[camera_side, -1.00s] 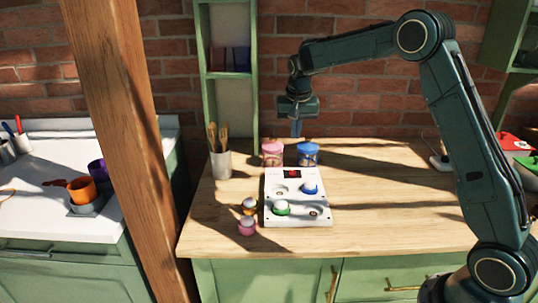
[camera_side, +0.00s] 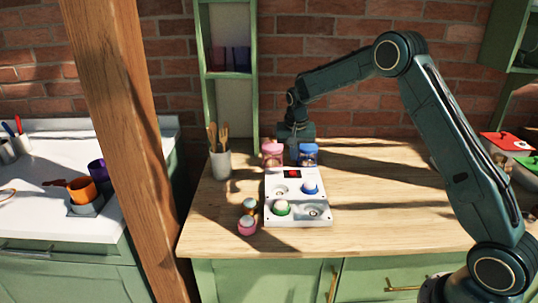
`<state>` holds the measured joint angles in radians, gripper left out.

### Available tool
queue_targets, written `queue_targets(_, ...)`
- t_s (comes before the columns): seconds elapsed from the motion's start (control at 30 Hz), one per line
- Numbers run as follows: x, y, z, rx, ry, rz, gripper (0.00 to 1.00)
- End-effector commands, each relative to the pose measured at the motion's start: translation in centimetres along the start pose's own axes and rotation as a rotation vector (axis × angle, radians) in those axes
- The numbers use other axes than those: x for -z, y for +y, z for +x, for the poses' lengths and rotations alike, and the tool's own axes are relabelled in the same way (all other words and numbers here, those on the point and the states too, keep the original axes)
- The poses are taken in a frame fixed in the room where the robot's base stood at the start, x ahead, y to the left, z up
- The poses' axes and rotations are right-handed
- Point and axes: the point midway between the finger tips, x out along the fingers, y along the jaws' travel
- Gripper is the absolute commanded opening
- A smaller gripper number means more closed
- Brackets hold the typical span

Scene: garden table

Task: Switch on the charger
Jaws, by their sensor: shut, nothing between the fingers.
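A white charger box (camera_side: 303,195) lies on the wooden table. It has a small dark panel with a red mark (camera_side: 292,174) at its back edge. A blue-based round piece (camera_side: 310,188) sits at its right and a green-based one (camera_side: 282,208) at its front left. Two other round spots on it look empty. My gripper (camera_side: 296,158) is low behind the charger, pointing down near the pink and blue jars. Its fingertips are largely hidden there, and I cannot tell whether they touch anything.
A pink jar (camera_side: 272,153) and a blue jar (camera_side: 308,155) stand close behind the charger. A utensil cup (camera_side: 220,163) is at the left. Small round pieces, one pink (camera_side: 247,225), lie left of the charger. The table's right side is mostly clear.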

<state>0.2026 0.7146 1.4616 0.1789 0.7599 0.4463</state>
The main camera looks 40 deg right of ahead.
Motion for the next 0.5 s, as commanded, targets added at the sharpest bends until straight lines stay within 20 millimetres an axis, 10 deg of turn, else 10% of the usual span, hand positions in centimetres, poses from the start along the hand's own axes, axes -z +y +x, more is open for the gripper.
queue_targets(0.5, -1.4, 0.0, 4.8, 0.001, 0.0, 0.0, 0.0)
